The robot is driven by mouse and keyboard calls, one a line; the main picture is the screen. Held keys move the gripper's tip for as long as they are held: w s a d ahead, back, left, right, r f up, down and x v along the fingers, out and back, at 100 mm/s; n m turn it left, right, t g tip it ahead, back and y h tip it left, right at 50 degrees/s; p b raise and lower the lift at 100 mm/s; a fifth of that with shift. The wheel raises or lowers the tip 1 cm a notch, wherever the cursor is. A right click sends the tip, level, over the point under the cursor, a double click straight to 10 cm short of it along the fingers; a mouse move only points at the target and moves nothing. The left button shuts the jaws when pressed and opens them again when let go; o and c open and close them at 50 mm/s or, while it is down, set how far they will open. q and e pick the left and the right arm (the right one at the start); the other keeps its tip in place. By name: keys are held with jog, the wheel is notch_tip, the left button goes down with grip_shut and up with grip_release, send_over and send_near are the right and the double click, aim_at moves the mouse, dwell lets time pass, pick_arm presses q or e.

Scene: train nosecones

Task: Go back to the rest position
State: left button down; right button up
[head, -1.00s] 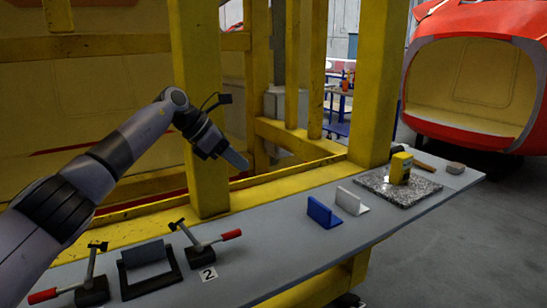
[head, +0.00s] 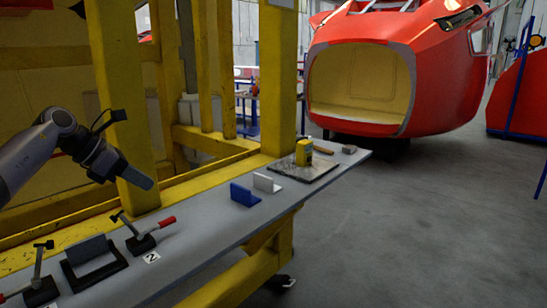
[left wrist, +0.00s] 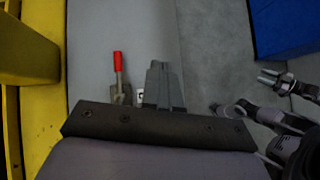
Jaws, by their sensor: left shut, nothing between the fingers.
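My left gripper (head: 143,180) is at the left of the head view, above the back edge of the grey table and close to a yellow post. Its fingers are together with nothing between them, apart from every object on the table. In the left wrist view its closed fingers (left wrist: 164,85) point out over the table, beside a red-handled clamp (left wrist: 118,75). My right gripper is not in the head view.
The grey table (head: 200,250) holds toggle clamps (head: 140,235), a blue bracket (head: 243,195), a white bracket (head: 266,183) and a yellow container (head: 303,152) on a stone slab (head: 312,172). A yellow frame (head: 122,110) stands behind. Open floor (head: 430,220) lies right; a red nosecone (head: 440,75) stands beyond.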

pick_arm(q)
jog(key=s+d+f+n+t+h, duration=0.1)
jog(key=d+f+n+t+h, duration=0.3)
jog(key=d, duration=0.5)
jog(key=s+d+f+n+t+h, duration=0.1)
jog(key=s+d+n+t+h, duration=0.2)
jog(key=d+n, duration=0.55)
jog(key=s+a+f+n+t+y, duration=0.1)
jog(key=s+a+f+n+y, duration=0.55)
jog(key=n, duration=0.65)
jog(key=s+a+f+n+y, duration=0.4)
jog(key=s+f+n+y, duration=0.45)
jog(key=f+n, duration=0.4)
jog(key=s+a+f+n+g+h, duration=0.1)
jog(key=s+f+n+g, duration=0.3)
jog(key=s, duration=0.8)
jog(key=s+f+n+g, duration=0.25)
jog(key=s+g, duration=0.35)
jog(key=s, duration=0.6)
jog(key=w+d+f+t+h, duration=0.2)
jog(key=w+f+t, duration=0.4)
jog(key=f, duration=0.3)
jog(key=shift+w+d+f+t, duration=0.25)
jog(key=shift+w+d+t, duration=0.05)
jog(key=shift+t, duration=0.4)
